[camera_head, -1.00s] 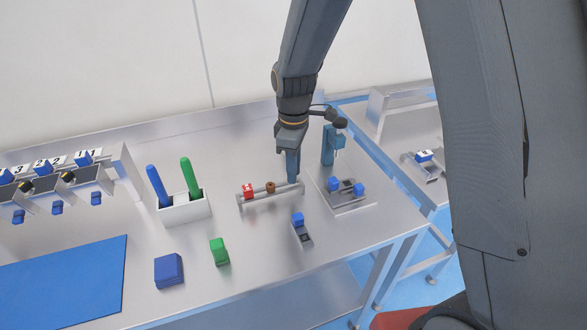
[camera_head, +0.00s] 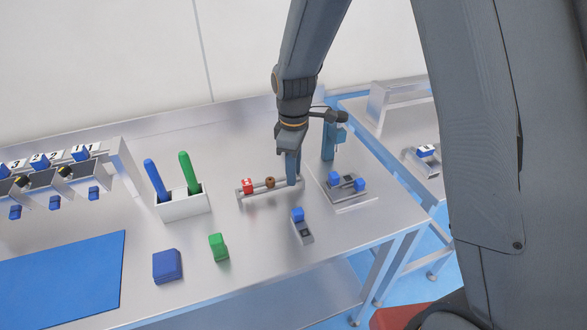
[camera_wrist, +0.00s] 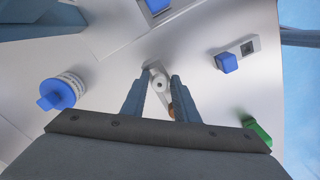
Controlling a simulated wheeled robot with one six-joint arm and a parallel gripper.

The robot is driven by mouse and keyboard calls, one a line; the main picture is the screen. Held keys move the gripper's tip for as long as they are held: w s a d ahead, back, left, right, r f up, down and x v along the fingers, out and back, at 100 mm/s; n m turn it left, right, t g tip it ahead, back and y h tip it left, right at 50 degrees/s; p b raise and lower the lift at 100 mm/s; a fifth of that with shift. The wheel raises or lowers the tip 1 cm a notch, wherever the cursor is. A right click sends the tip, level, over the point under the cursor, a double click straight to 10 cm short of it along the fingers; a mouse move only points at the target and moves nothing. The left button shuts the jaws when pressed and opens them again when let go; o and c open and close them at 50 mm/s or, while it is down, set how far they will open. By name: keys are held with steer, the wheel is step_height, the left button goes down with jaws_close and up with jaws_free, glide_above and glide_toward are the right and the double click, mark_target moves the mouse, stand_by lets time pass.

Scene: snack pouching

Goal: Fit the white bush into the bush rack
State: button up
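The white bush (camera_wrist: 160,82) is a small pale ring with a dark hole, between my fingertips in the wrist view. It is hidden behind my gripper in the head view. My gripper (camera_head: 293,183) points down at the right end of the bush rack (camera_head: 258,194), a low grey rail. In the wrist view my gripper (camera_wrist: 163,80) has its fingers apart, one on each side of the bush. I cannot tell whether both touch it. A red bush (camera_head: 247,186) and a brown bush (camera_head: 270,182) sit on the rack, left of my gripper.
In front are a small holder with a blue cube (camera_head: 297,215), a green block (camera_head: 218,247) and a blue box (camera_head: 167,266). A white bin (camera_head: 183,207) holds blue and green sticks.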

steer(key=shift+o, duration=1)
steer(key=shift+r+b, duration=1.1)
steer(key=shift+r, duration=2.85)
steer(key=s+d+f+m+t+b, duration=0.1)
steer(key=s+d+f+m, duration=0.2)
steer(key=s+d+m, duration=1.1)
steer(key=shift+s+d+f+b, duration=0.2)
steer(key=shift+s+f+b, duration=0.2)
steer(key=shift+s, duration=0.1)
